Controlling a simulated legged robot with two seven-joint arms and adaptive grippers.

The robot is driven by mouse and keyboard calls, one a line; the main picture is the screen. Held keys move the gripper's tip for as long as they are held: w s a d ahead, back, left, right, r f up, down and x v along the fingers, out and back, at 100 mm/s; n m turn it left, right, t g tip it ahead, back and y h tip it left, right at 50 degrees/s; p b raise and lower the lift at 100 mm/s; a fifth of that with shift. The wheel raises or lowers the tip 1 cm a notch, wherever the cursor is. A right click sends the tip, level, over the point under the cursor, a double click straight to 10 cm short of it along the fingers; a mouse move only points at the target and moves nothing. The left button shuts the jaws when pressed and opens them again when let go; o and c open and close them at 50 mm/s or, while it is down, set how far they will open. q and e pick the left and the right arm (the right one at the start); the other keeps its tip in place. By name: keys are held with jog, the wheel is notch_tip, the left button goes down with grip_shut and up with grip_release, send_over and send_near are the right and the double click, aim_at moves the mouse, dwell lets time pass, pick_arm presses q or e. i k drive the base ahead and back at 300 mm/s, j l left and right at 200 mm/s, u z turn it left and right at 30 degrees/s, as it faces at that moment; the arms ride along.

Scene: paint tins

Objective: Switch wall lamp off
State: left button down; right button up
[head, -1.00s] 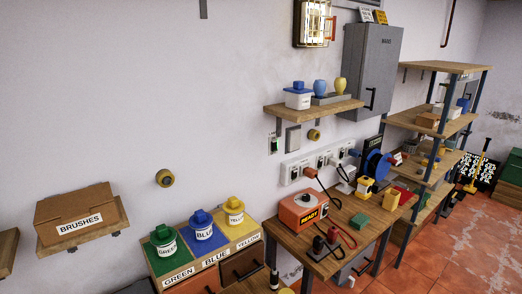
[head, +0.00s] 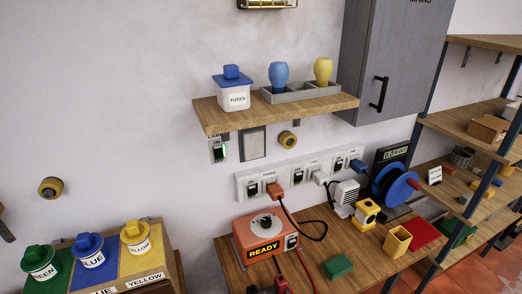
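The lamp switch (head: 218,150) is on the wall under the left end of the wooden shelf. Neither of my grippers is in view.
The shelf (head: 300,108) above the switch carries a fuses jar (head: 234,94) and a blue and a yellow bulb. Below are a socket strip (head: 300,176) and an orange READY box (head: 264,238) on a bench. Paint tins (head: 90,250) stand lower left.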

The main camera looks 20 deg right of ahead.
aim_at(218, 152)
jog(key=i+l, duration=0.1)
jog(key=l, duration=0.95)
jog(key=i+l, duration=0.15)
jog(key=l, duration=0.85)
jog(key=i, duration=0.05)
